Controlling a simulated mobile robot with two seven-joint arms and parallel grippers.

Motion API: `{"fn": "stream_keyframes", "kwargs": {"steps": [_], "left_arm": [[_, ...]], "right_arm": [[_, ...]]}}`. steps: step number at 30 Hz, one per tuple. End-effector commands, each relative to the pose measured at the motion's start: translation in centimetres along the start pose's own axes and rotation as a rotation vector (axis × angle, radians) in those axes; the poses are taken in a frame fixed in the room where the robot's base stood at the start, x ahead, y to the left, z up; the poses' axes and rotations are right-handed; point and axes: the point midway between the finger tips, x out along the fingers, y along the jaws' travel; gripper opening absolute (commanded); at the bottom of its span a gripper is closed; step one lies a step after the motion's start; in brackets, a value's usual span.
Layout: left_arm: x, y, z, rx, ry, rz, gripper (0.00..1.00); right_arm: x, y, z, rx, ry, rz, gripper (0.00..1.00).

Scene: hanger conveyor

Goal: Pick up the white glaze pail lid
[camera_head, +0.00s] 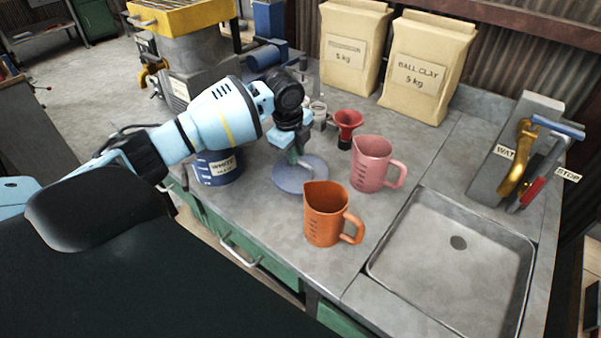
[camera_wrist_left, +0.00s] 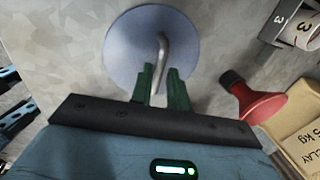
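The white glaze pail lid (camera_head: 313,180) is a pale blue-grey disc with a bent grey bar handle, at or just above the worktop. It also shows in the wrist view (camera_wrist_left: 125,50). My left gripper (camera_head: 298,158) reaches down over it from above. The dark blue pail labelled WHITE (camera_head: 222,170) stands left of the lid, partly behind my left arm. My right gripper is not in view.
An orange jug (camera_head: 325,220) and a pink jug (camera_head: 370,165) stand close to the right of the lid. A red funnel-like item (camera_head: 347,122) is behind. Two clay bags (camera_head: 428,65) stand at the back. A sink (camera_head: 450,265) lies at the right.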

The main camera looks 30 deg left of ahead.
Motion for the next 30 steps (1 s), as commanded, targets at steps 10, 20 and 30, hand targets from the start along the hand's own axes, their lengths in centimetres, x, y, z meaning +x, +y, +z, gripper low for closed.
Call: {"fn": "stream_keyframes", "kwargs": {"steps": [10,20,30], "left_arm": [[3.8,0.1,-0.3,0.000,-0.001,0.000,0.17],[3.8,0.1,-0.3,0.001,-0.001,-0.001,0.03],[3.6,0.0,-0.3,0.000,0.000,-0.002,0.00]], "right_arm": [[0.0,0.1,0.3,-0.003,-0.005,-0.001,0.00],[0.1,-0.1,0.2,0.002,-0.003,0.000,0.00],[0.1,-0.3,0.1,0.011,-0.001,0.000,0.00]]}}
